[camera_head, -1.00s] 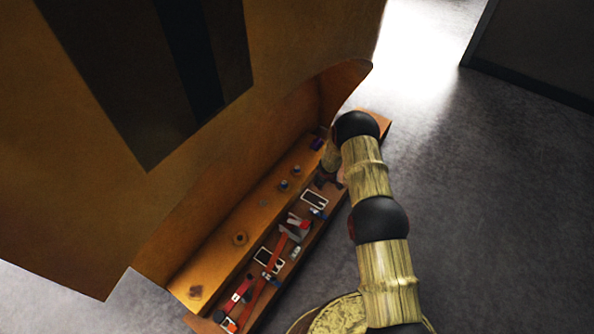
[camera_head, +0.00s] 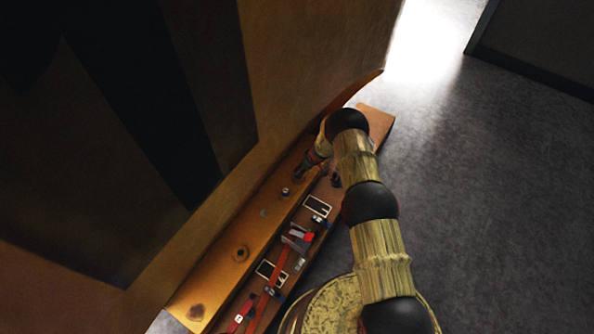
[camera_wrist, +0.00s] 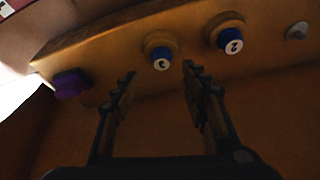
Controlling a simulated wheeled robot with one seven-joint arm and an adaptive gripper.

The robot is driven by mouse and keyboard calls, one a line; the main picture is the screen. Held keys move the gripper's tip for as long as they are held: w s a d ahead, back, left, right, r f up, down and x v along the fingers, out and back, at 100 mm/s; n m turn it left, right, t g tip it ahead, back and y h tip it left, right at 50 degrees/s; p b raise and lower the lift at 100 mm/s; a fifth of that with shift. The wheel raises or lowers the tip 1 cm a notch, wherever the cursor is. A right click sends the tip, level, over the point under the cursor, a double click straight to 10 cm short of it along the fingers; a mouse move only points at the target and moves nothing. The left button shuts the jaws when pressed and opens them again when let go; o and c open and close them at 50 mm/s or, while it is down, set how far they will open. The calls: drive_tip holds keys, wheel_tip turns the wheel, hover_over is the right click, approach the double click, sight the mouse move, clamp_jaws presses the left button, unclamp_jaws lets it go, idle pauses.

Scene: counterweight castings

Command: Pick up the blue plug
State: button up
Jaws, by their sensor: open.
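Two round blue plugs with pale numbered faces sit on the orange ledge in the wrist view. One (camera_wrist: 161,59) lies just beyond and between my fingertips; the other (camera_wrist: 230,43) is to its right. I cannot tell which one the task means. My gripper (camera_wrist: 157,72) is open and empty, its two dark fingers apart and not visibly touching either plug. In the head view my gripper (camera_head: 307,167) is over the ledge, hiding part of it. A small round plug (camera_head: 285,191) shows there just below and left of it.
A purple block (camera_wrist: 70,84) lies on the ledge left of my fingers. The orange ledge (camera_head: 215,275) runs along a large yellow-brown casting (camera_head: 300,60). A tray beside it holds tools, including a red-and-grey one (camera_head: 298,238). Open grey floor (camera_head: 490,210) lies to the right.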

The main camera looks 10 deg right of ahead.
sight(298, 173)
drive_tip(key=b+x, duration=0.3)
drive_tip(key=x, duration=0.4)
drive_tip(key=shift+a+b, duration=0.2)
drive_tip(key=shift+b, duration=0.2)
drive_tip(key=shift+c, duration=0.4)
drive_tip(key=c, duration=1)
drive_tip(key=shift+o, duration=0.2)
drive_tip(key=shift+r, duration=0.15)
